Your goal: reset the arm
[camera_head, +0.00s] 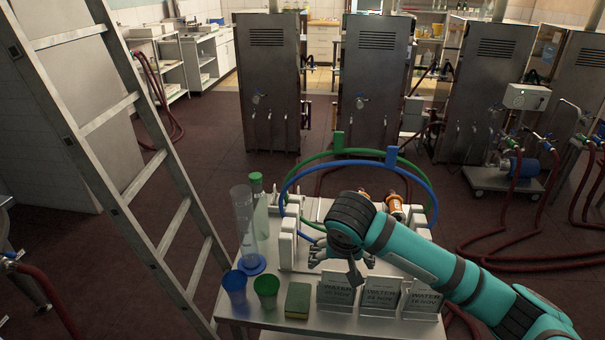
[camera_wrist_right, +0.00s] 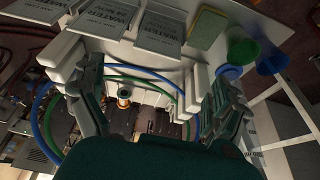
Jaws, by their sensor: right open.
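My right arm (camera_head: 415,250) is teal with dark joints and reaches in from the lower right in the head view. Its gripper (camera_head: 336,264) is open over the steel-topped cart (camera_head: 250,314), behind the printed cards. The arm hides part of the cart top. My left gripper is not in view.
The cart holds a blue cup (camera_head: 235,291), a green cup (camera_head: 266,292), a sponge (camera_head: 298,300), a clear cylinder (camera_head: 243,225) and card holders (camera_head: 380,297). Blue (camera_head: 425,182) and green hoses arch behind the gripper. A ladder (camera_head: 125,150) stands left. Dark floor lies beyond.

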